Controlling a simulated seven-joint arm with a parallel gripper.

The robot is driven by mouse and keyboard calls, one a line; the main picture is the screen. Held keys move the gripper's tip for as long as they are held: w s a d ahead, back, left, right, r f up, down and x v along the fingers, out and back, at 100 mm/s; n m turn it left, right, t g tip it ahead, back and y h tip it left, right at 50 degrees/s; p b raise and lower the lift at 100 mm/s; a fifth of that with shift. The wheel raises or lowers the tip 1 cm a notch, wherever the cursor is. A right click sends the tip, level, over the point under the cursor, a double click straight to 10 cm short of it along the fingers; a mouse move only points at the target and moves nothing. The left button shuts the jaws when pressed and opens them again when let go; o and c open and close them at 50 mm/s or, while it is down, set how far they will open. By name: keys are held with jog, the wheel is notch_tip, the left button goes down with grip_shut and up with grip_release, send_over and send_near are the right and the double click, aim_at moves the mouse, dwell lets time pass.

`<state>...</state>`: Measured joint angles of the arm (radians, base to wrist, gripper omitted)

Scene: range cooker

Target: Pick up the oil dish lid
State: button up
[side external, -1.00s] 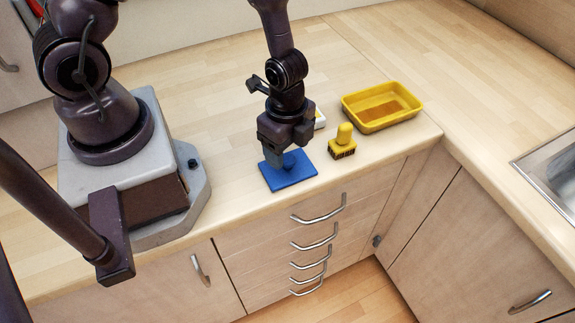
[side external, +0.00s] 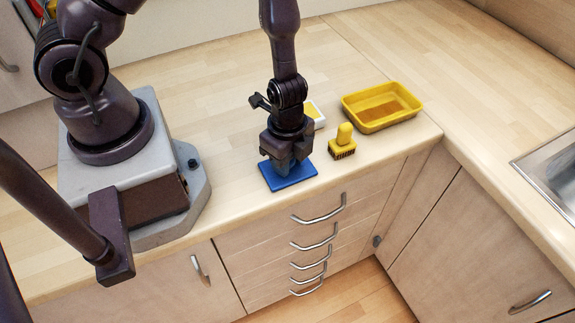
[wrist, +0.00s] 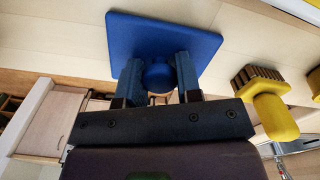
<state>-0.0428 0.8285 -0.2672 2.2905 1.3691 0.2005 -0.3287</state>
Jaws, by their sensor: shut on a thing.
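The oil dish lid (side external: 299,182) is a flat blue rectangular plate on the wooden counter. Its round blue knob shows in the wrist view (wrist: 158,76). My gripper (side external: 286,169) points down over the middle of the lid. In the wrist view its two fingers (wrist: 159,80) stand on either side of the knob, shut on it. In the side view the gripper hides the knob. The lid appears flat at counter level; I cannot tell whether it is clear of the surface.
A yellow brush (side external: 342,146) stands right of the lid. A yellow tray (side external: 382,122) sits behind it to the right. A small white dish with yellow contents (side external: 315,113) is partly hidden behind my gripper. The counter's front edge is close to the lid.

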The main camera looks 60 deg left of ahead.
jog(key=shift+r, duration=0.1)
notch_tip(320, 180, up, 9)
jog(key=shift+f, duration=0.1)
jog(key=shift+a+r, duration=0.25)
jog(key=shift+r, duration=0.05)
jog(key=w+a, duration=0.2)
jog(key=a, duration=0.1)
jog(key=w+a, duration=0.3)
jog(key=a, duration=0.1)
jog(key=w+a, duration=0.3)
jog(key=shift+w+a, duration=0.1)
jog(key=shift+a, duration=0.2)
jog(key=shift+f, duration=3)
jog(key=shift+f, duration=0.2)
